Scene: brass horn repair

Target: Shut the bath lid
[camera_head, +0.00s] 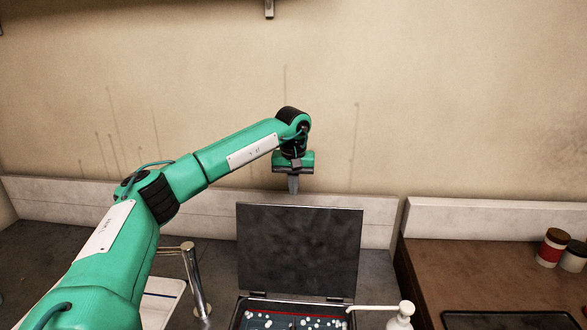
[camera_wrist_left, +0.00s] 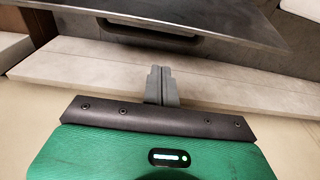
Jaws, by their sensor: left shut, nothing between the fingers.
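The bath lid (camera_head: 299,247) is a dark flat panel, standing open and upright at the back of the bath (camera_head: 243,307). The bath holds dark liquid with white blobs on it. My left gripper (camera_head: 293,187) is shut and empty, pointing down just above and seemingly behind the lid's top edge. In the left wrist view, the shut fingers (camera_wrist_left: 161,85) show apart from the lid (camera_wrist_left: 220,22), which has a dark handle (camera_wrist_left: 150,38) on the face toward the camera. My right gripper is not in view.
A chrome tap (camera_head: 193,280) stands left of the bath, and a white pump bottle (camera_head: 402,315) stands at its right front. Two jars (camera_head: 552,247) sit on the brown counter (camera_head: 470,270) at right. A low pale backsplash (camera_head: 385,213) runs behind the lid.

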